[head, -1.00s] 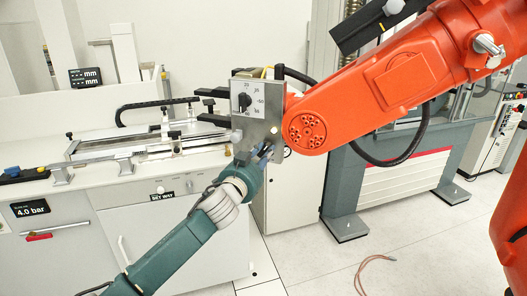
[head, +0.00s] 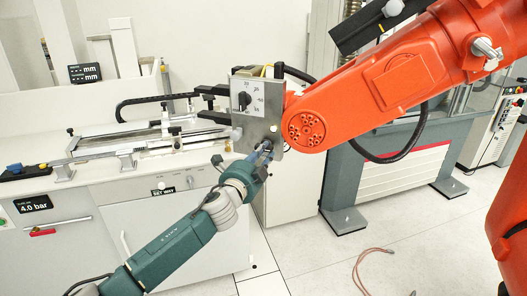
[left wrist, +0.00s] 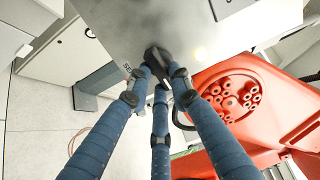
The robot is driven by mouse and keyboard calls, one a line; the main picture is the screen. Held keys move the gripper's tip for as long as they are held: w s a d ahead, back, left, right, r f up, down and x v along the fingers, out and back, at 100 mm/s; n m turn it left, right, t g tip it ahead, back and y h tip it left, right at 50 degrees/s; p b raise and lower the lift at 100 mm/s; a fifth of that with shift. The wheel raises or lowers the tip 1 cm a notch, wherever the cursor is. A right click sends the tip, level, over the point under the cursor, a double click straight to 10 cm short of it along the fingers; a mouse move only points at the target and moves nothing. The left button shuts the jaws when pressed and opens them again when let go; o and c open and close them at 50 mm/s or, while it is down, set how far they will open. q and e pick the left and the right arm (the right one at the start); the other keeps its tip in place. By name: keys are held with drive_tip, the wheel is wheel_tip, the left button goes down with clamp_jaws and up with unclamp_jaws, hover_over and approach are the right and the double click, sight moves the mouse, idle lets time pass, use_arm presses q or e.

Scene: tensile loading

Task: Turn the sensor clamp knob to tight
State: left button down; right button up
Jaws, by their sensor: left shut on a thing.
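A grey metal plate (head: 262,118) is mounted at the end of an orange robot arm (head: 400,85). Its upper part carries a black pointer dial (head: 244,101) with a numbered scale. My left gripper (head: 262,152) reaches up from below to the plate's lower part. In the left wrist view, the blue fingers of the left gripper (left wrist: 160,72) are shut around a black clamp knob (left wrist: 155,54) on the plate. A partly covered label beginning "SE" is beside the knob. The fingers hide much of the knob, so its setting cannot be read. My right gripper is not in view.
The orange arm passes close on the right of my left gripper. A white bench (head: 90,168) with a rail fixture (head: 150,142) stands at left. A grey-green machine frame (head: 338,180) stands behind. A reddish cable (head: 370,265) lies on the open floor.

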use_arm(q)
drive_tip(key=shift+a+f+m+p, duration=0.1)
drive_tip(key=shift+m+p, duration=0.25)
drive_tip(key=shift+m, duration=1.05)
drive_tip(key=shift+a+f+m+p, duration=0.1)
drive_tip(key=shift+m+p, duration=0.2)
drive_tip(key=shift+m, duration=1.1)
drive_tip(key=c, duration=1.5)
unclamp_jaws()
drive_tip(key=shift+c, duration=0.2)
drive_tip(key=v, duration=1.1)
drive_tip(key=shift+s, duration=0.4)
drive_tip(key=shift+a+f, duration=0.1)
